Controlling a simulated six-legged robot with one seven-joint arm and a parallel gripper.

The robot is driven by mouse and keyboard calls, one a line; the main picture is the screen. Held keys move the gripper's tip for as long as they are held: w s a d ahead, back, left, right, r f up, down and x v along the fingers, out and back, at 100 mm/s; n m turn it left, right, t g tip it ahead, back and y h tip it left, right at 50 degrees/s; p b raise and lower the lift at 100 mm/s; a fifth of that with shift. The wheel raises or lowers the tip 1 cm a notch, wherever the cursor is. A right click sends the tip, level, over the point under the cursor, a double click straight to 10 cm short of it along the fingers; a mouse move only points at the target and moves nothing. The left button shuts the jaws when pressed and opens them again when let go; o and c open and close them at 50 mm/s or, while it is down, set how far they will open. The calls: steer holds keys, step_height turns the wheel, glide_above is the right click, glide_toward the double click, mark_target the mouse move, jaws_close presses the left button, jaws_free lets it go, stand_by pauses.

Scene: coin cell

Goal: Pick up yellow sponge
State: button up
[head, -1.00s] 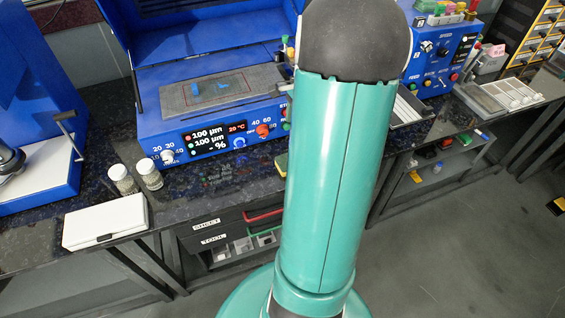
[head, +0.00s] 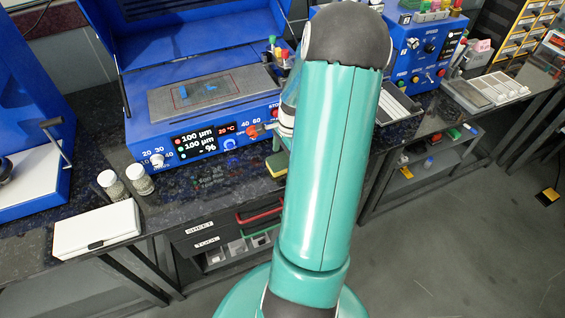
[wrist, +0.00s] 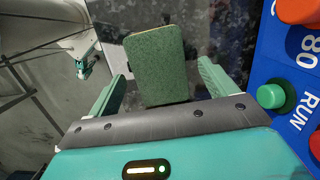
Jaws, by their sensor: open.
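The sponge (wrist: 156,66) has a green scouring face turned toward the wrist camera and a thin yellow edge. In the head view the sponge (head: 277,167) lies at the front edge of the dark speckled counter, partly hidden by my arm. My gripper (wrist: 161,70) is open in the wrist view, with one green finger on each side of the sponge. Gaps show between the fingers and the sponge; the fingers do not appear to touch it. In the head view my gripper is mostly hidden behind my arm.
A blue coating machine (head: 205,138) with knobs stands just behind the sponge; its green button (wrist: 271,96) is close to the right finger. Two jars (head: 140,179) and a white case (head: 97,230) are at the left. Drawers (head: 205,240) are below the counter.

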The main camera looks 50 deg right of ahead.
steer(key=shift+a+f, duration=0.1)
steer(key=shift+f, duration=0.75)
steer(key=c, duration=1.1)
steer(key=shift+o, duration=0.2)
steer(key=shift+r, duration=0.5)
step_height(320, 180, up, 3)
steer(key=shift+f, duration=0.2)
steer(key=s+a+r, duration=0.9)
steer(key=a, duration=0.1)
steer(key=shift+s+r, duration=0.2)
steer(key=shift+s, duration=0.15)
